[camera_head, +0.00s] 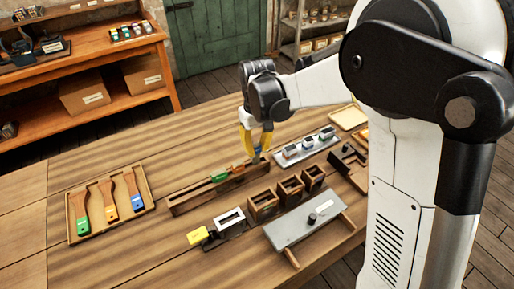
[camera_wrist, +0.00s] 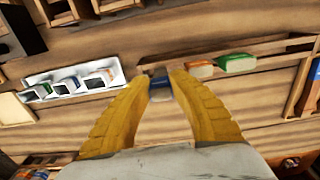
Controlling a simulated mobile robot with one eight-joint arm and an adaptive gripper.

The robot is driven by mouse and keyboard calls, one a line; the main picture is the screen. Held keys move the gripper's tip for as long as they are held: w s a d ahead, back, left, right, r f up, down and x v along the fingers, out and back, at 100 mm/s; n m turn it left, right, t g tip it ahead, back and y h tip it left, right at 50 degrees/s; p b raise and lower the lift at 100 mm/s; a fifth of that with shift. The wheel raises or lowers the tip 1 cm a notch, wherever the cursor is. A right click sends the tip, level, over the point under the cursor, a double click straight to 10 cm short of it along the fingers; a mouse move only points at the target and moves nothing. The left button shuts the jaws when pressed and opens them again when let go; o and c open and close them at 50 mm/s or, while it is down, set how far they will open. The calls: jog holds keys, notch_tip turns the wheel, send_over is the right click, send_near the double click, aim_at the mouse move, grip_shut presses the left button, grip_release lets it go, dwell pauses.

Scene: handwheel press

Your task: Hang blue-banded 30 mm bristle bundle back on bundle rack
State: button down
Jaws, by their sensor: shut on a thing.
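My gripper (camera_head: 257,150) is shut on the blue-banded bristle bundle (camera_wrist: 160,88), its yellow fingers on either side of it. In the head view the bundle (camera_head: 258,154) shows as a small blue patch between the fingertips, at the right end of the long wooden bundle rack (camera_head: 195,200). The rack also shows in the wrist view (camera_wrist: 285,62). An orange-banded bundle (camera_head: 238,170) and a green-banded bundle (camera_head: 219,177) sit in the rack to the left of my gripper. I cannot tell whether the held bundle touches the rack; its lower part is hidden.
A white tray (camera_head: 307,147) with several small blocks lies right of the rack. Wooden boxes (camera_head: 263,205) and a grey plate (camera_head: 303,222) stand in front. A brush tray (camera_head: 149,205) lies at left. The table between brush tray and rack is clear.

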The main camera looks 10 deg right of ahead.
jog(key=shift+f, duration=0.2)
dwell(0.4)
jog(key=shift+f+b, duration=1.7)
jog(key=shift+f, duration=0.4)
jog(key=c, duration=1.2)
grip_release()
jog(key=shift+r, duration=0.1)
notch_tip(320, 180, up, 12)
jog(key=shift+f, duration=0.1)
